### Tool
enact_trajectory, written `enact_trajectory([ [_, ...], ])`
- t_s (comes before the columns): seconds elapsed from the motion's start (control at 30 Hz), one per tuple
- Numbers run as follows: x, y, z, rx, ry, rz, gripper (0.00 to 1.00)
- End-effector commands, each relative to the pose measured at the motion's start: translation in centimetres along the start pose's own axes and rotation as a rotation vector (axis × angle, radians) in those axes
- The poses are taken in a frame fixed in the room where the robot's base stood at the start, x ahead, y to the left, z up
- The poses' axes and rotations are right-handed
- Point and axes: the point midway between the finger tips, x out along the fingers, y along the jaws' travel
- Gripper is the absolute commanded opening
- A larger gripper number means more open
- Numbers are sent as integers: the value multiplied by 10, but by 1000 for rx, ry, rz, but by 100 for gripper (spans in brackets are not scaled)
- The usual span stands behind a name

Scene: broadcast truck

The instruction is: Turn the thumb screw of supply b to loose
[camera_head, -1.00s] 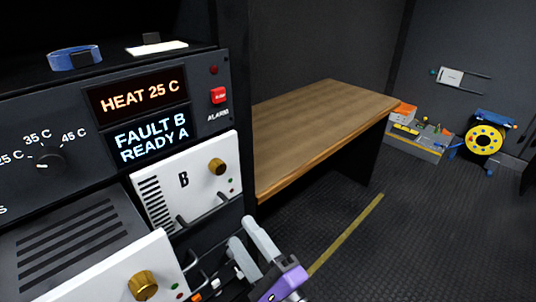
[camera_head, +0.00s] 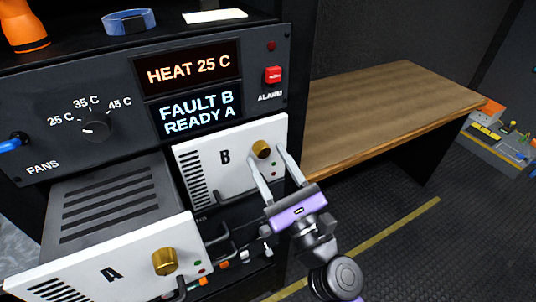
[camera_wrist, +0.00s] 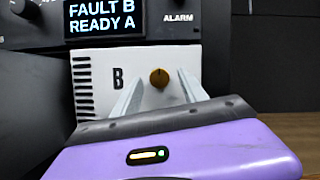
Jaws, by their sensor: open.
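Supply B (camera_head: 222,174) is a white-fronted module marked "B", set in the rack under the display. Its brass thumb screw (camera_head: 261,149) is at the upper right of its face. In the wrist view the thumb screw (camera_wrist: 159,77) shows between my fingers, with a dark mark at its middle. My gripper (camera_head: 267,169) is open, its two pale fingers pointing at the face of supply B, one on each side of the screw in the picture. I see no contact with the screw. Whether the fingertips reach its depth is hard to tell.
Supply A (camera_head: 100,262), with its own brass screw (camera_head: 164,261), sticks out of the rack at lower left. The display (camera_head: 198,113) reads "FAULT B READY A". A red alarm button (camera_head: 273,75) is above supply B. A wooden table (camera_head: 390,105) stands at right.

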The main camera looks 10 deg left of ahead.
Motion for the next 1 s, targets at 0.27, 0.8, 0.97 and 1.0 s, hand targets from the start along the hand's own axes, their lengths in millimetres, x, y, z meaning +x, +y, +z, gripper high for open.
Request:
enact_trajectory([
  [0.27, 11, 0, 0, -1, 1, 0, 50],
  [0.8, 10, 0, 0, -2, 1, 0, 0],
  [0.97, 10, 0, 0, -19, 0, 7, 0],
  [1.0, 10, -1, -1, -29, -1, 10, 0],
])
